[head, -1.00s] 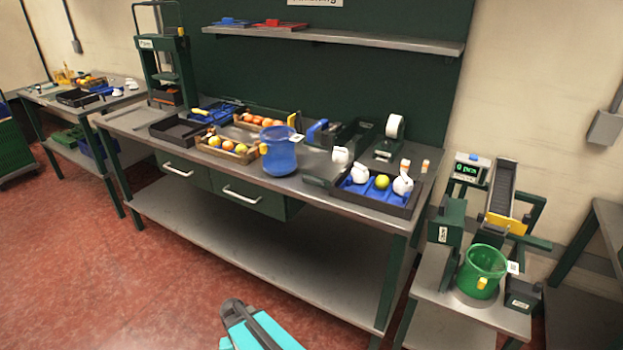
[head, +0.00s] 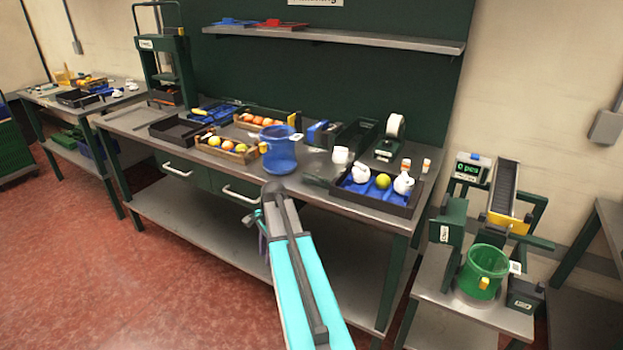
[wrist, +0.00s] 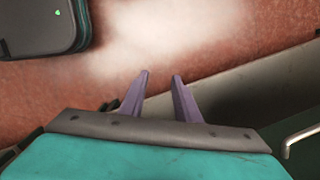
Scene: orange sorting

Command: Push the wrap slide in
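My gripper shows in the wrist view (wrist: 161,75) with its two purple fingers apart and only floor between them. In the head view, my teal arm reaches up from the bottom to the bench front, and the gripper is mostly hidden behind the wrist. A dark green wrapping unit (head: 355,137) with a blue part (head: 318,133) at its left stands toward the back of the bench. I cannot make out which part of it is the wrap slide or how far it sits in. My gripper is below and in front of it, apart from it.
The bench (head: 330,185) carries a blue bucket (head: 279,150), fruit crates (head: 224,154), a dark tray (head: 178,131) and a blue-lined tray (head: 378,198) with wrapped fruit. Drawer handles (head: 240,196) project at the front. A green bucket (head: 484,270) stands at right. Floor at left is clear.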

